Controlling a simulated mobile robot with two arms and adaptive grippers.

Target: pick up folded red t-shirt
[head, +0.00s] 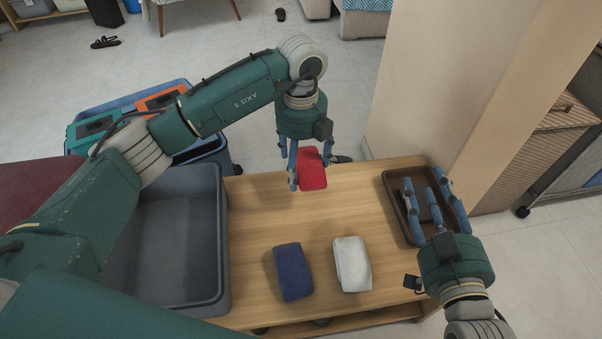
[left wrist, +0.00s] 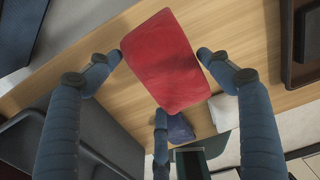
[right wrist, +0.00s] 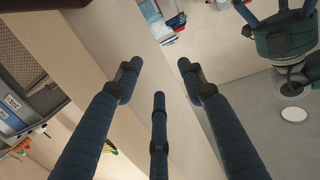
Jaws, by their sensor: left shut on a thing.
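The folded red t-shirt (head: 312,170) is between the fingers of my left gripper (head: 308,180) over the back middle of the wooden table. In the left wrist view the red t-shirt (left wrist: 163,62) fills the space between the blue fingers, and the gripper (left wrist: 160,58) is shut on it. It appears held above the table top. My right gripper (head: 425,200) is over the brown tray at the table's right side. In the right wrist view its fingers (right wrist: 158,75) are spread apart with nothing between them.
A folded navy cloth (head: 293,272) and a folded white cloth (head: 352,264) lie on the table (head: 255,205). A brown tray (head: 392,183) is at the right. A large grey bin (head: 222,235) stands left of the table.

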